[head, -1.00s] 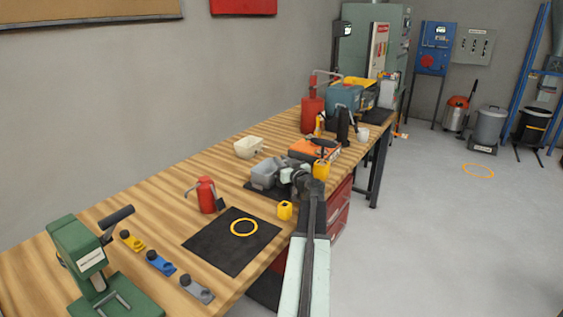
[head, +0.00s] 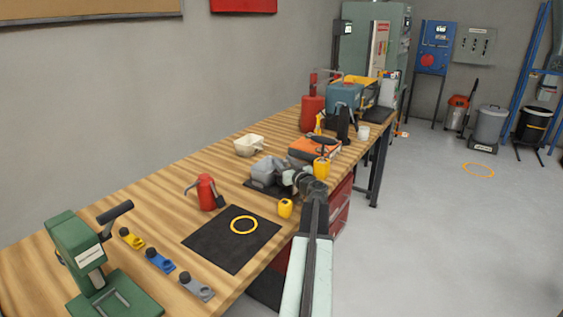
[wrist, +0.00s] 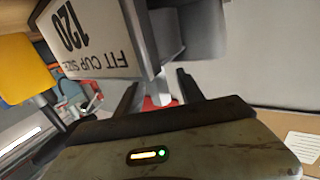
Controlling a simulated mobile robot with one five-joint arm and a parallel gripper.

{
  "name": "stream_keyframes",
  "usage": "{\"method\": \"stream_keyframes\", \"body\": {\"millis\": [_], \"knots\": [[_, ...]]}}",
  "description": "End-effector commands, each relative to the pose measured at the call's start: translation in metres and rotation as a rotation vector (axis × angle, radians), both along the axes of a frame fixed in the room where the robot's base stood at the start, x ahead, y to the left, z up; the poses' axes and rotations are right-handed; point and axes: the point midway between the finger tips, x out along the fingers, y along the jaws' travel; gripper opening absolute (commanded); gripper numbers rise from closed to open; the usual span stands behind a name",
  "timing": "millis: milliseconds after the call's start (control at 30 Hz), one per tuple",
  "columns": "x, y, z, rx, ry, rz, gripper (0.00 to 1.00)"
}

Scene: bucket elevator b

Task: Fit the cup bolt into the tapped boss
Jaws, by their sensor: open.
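My gripper (head: 289,180) is at the grey fixture (head: 264,170) on the dark mat near the bench's front edge. In the wrist view the two dark fingers of my gripper (wrist: 160,92) are apart. A grey block (wrist: 198,30) is just beyond them. A pale plate reading "FIT CUP SIZE 120" (wrist: 85,38) appears upside down beside that block. I cannot make out the cup bolt or the tapped boss for certain in either view.
A yellow block (head: 285,208) and a yellow part (head: 321,168) are close to my arm. A red can (head: 206,193), a black mat (head: 215,250) with a yellow ring and a green press (head: 78,255) stand nearer. Open floor (head: 460,230) lies right.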

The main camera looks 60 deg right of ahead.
Motion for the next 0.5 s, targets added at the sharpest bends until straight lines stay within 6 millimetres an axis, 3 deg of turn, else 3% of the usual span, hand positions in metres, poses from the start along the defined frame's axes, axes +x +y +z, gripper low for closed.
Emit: {"method": "stream_keyframes", "body": {"millis": [300,500], "knots": [[-0.051,0.032,0.0,0.0,0.0,-0.001,0.45],[-0.054,0.033,0.0,0.0,0.0,0.001,0.45]]}}
